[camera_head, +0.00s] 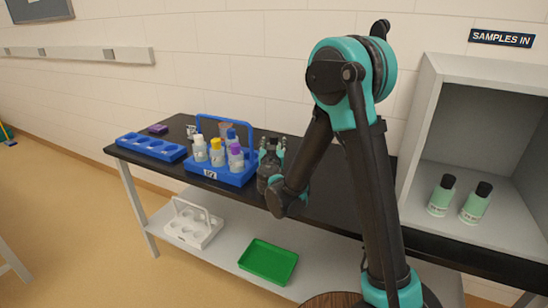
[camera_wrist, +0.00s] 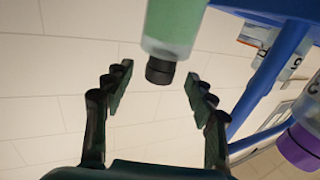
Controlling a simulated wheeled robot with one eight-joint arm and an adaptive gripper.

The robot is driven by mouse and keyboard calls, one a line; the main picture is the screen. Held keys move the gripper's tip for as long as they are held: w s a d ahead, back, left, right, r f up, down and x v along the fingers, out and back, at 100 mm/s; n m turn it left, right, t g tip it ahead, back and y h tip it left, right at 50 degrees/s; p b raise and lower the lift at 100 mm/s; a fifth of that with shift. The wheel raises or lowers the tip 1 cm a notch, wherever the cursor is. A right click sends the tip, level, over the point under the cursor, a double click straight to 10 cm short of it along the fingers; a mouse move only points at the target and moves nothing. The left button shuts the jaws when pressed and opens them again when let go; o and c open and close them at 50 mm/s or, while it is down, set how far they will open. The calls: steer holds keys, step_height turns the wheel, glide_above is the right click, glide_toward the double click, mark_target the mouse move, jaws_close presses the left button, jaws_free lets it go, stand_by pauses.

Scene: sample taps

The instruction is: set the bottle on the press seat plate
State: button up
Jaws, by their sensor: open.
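A pale green bottle (camera_wrist: 175,25) with a black cap shows in the wrist view, cut off by the top edge. Its cap points towards my gripper (camera_wrist: 160,74). The two fingers stand apart on either side of the cap, with gaps showing on both sides. In the head view my gripper (camera_head: 272,152) is over the black table, just right of the blue carrier. My arm hides what is behind it there, and I cannot make out this bottle. I cannot pick out the press seat plate in either view.
The blue carrier (camera_head: 231,177) holds several capped bottles; its handle (camera_wrist: 272,80) is close to my gripper. A blue rack (camera_head: 151,147) lies left. Two green bottles (camera_head: 441,196) (camera_head: 476,203) stand in the grey cubby (camera_head: 425,105). A green tray (camera_head: 268,261) and white caddy (camera_head: 194,226) are below.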

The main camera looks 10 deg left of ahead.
steer(key=w, duration=0.3)
steer(key=shift+w+a+r, duration=0.1)
steer(key=shift+w, duration=0.15)
steer(key=shift+c, duration=0.6)
jaws_close()
